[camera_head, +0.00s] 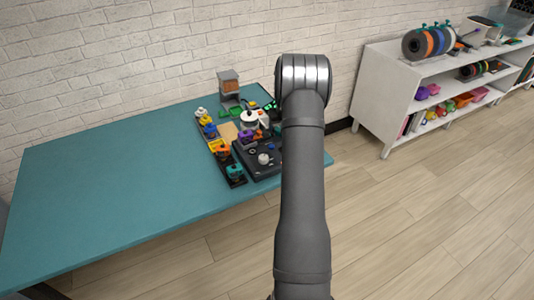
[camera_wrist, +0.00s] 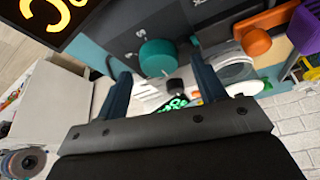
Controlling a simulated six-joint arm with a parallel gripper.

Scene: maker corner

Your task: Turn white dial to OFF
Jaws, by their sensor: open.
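In the head view a small whitish dial (camera_head: 263,158) sits on a black panel (camera_head: 251,168) near the table's right end. A larger white round part (camera_head: 250,119) stands behind it; I cannot tell for sure which one is the white dial. In the wrist view my gripper (camera_wrist: 164,84) is open, its two dark fingers apart with nothing held. A teal knob (camera_wrist: 158,57) on a grey panel lies beyond the fingers. A white round part (camera_wrist: 238,71) shows right of the right finger. In the head view the arm hides my gripper.
Yellow, blue, orange and teal parts stand in a dark strip (camera_head: 237,183) left of the panel. An orange knob (camera_wrist: 257,42) and a purple part (camera_wrist: 298,68) are at the wrist view's right. The teal table (camera_head: 110,190) is clear on its left. A white shelf (camera_head: 392,90) stands right.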

